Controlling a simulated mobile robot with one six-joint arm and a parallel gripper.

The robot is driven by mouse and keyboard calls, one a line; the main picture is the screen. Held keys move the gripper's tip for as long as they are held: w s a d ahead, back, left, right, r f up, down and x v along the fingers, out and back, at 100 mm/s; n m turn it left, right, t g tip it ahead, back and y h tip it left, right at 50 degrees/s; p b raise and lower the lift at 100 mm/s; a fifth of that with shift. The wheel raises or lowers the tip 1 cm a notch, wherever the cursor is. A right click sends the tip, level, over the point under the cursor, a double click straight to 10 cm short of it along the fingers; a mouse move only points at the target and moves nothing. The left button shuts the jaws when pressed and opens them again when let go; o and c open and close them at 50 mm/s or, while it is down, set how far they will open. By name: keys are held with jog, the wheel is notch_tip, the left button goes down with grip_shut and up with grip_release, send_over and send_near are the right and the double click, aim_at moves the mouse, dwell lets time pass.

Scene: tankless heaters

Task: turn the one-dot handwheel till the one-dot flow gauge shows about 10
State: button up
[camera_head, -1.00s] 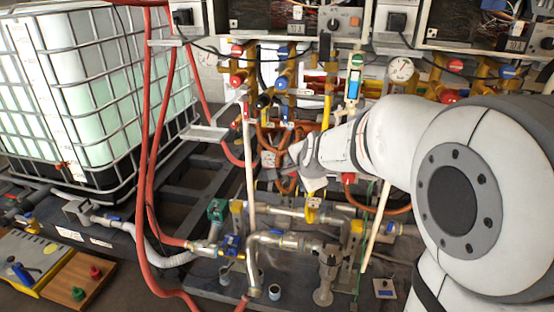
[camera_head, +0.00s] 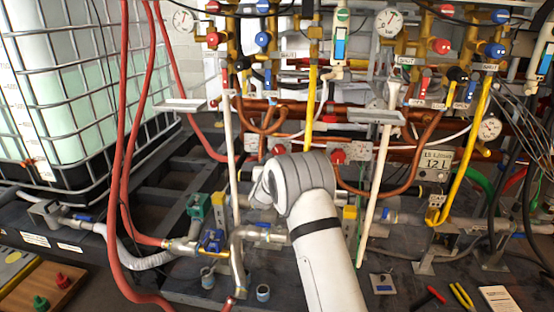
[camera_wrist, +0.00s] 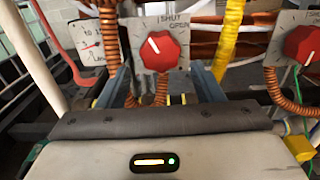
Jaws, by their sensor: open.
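A red handwheel (camera_wrist: 160,50) with a white pointer line sits on a pale plate marked SHUT and OPEN, in the upper middle of the wrist view. The pointer leans up and left. A white flow gauge (camera_wrist: 88,47) with a red needle is on its left; its exact reading is too small to tell. I cannot make out dots on either. My gripper (camera_wrist: 160,84) is open, its two blue-grey fingers either side of and below the wheel, with no contact visible. In the head view my own wrist hides the gripper; a red wheel (camera_head: 278,150) shows just above it.
A second red wheel (camera_wrist: 303,45) is at the right, also seen in the head view (camera_head: 338,156). Copper coils, a yellow hose (camera_wrist: 228,38) and a white pole (camera_head: 381,180) are close by. A caged tank (camera_head: 70,90) stands at the left.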

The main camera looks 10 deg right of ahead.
aim_at(278, 153)
jog(key=shift+b+x, duration=0.3)
jog(key=shift+x, duration=2.8)
jog(key=c, duration=0.7)
